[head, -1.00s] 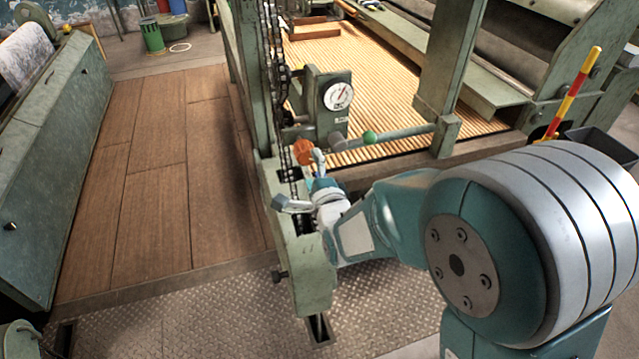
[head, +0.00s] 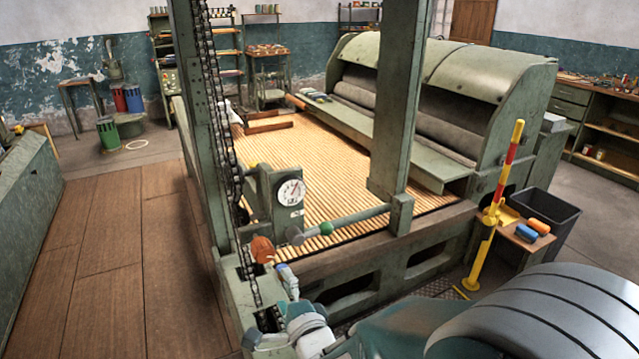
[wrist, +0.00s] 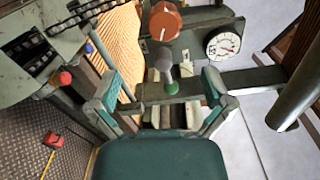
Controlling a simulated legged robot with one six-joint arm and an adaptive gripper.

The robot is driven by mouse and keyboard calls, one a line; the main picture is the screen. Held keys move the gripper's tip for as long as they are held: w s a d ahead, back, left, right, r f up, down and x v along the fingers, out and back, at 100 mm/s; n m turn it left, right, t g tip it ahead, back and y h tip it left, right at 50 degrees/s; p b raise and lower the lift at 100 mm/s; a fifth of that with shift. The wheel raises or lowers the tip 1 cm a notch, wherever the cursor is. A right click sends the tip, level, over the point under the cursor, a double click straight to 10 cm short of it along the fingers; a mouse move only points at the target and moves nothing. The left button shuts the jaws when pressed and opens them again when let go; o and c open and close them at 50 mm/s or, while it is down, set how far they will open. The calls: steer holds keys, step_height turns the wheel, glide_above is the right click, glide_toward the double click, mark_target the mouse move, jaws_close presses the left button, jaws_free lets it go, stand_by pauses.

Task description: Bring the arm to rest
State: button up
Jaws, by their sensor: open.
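My gripper (head: 274,308) is at the bottom of the head view, beside the machine's chain post and just below an orange knob (head: 262,250). In the wrist view my gripper (wrist: 165,92) has its two fingers spread wide, with nothing held between them. There the orange knob (wrist: 165,22) is above the fingers. My arm reaches in from the lower right of the head view.
A dial gauge (head: 290,192) and a lever with a green ball (head: 327,228) stand close by. A chain (head: 228,130) runs up the left post. A yellow and red lever (head: 498,205) and black bin (head: 548,221) are at right. The wooden floor (head: 110,240) at left is clear.

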steer(key=s+d+r+n+g+h, duration=0.1)
steer(key=d+r+n+g+h, duration=0.15)
steer(key=d, duration=0.45)
steer(key=s+d+r+n+g+h, duration=0.1)
steer(key=d+n+h, duration=0.25)
steer(key=d, duration=0.45)
steer(key=s+d+r+n+g+h, duration=0.1)
steer(key=s+d+n+g, duration=0.2)
steer(key=s, duration=0.5)
steer(key=s+d+r+n+g+h, duration=0.1)
steer(key=s+d+n+g+h, duration=0.1)
steer(key=s+d, duration=0.6)
steer(key=n+g, duration=0.1)
steer(key=n, duration=0.1)
steer(key=shift+r+n, duration=0.15)
steer(key=shift+n, duration=0.25)
